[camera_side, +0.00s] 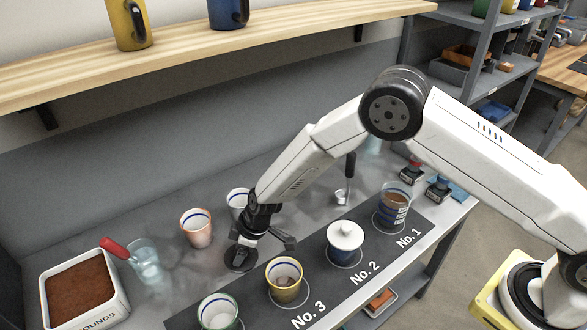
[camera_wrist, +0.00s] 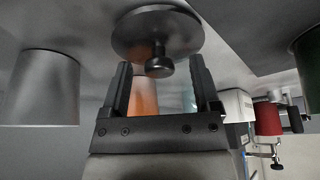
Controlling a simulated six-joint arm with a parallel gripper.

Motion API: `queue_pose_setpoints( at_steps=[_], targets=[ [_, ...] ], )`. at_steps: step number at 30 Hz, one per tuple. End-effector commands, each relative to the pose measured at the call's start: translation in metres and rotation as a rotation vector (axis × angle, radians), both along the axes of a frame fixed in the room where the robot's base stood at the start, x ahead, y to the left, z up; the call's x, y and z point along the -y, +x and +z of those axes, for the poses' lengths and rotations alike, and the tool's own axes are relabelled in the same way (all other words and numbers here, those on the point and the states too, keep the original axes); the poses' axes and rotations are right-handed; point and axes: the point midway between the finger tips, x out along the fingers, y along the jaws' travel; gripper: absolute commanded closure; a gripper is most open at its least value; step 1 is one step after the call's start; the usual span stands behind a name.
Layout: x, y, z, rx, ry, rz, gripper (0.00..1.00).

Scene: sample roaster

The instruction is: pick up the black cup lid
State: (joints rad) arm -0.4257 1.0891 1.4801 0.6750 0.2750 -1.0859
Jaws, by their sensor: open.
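The black cup lid (camera_side: 240,258) lies flat on the grey counter, at the edge of the dark numbered mat. It is a round disc with a knob; in the wrist view the disc (camera_wrist: 135,33) and its knob show just beyond my fingertips. My gripper (camera_side: 263,242) is close above and beside the lid in the side view. In the wrist view my gripper (camera_wrist: 160,68) is open, its two black fingers apart on either side of the knob's line. Nothing is between them; whether a finger touches the lid cannot be told.
A pink cup (camera_side: 196,231) and a white cup (camera_side: 236,198) stand behind my gripper. A yellow cup (camera_side: 286,291) and a green-rimmed cup (camera_side: 218,314) stand in front. A white-lidded blue cup (camera_side: 345,248) is to the right. A glass (camera_side: 147,268) and grounds box (camera_side: 113,307) are left.

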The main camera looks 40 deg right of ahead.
Motion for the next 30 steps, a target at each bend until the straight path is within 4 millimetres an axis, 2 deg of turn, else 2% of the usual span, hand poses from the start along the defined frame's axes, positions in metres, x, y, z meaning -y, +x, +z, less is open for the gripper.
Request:
queue_pose_setpoints(
  at_steps=[2,9,22,30],
  targets=[
    [0.0,0.0,0.0,0.0,0.0,0.0,0.24],
    [0.0,0.0,0.0,0.0,0.0,0.0,1.0],
    [0.0,0.0,0.003,0.001,0.001,0.001,1.0],
    [0.0,0.0,0.02,0.002,0.001,0.002,1.0]
  ],
)
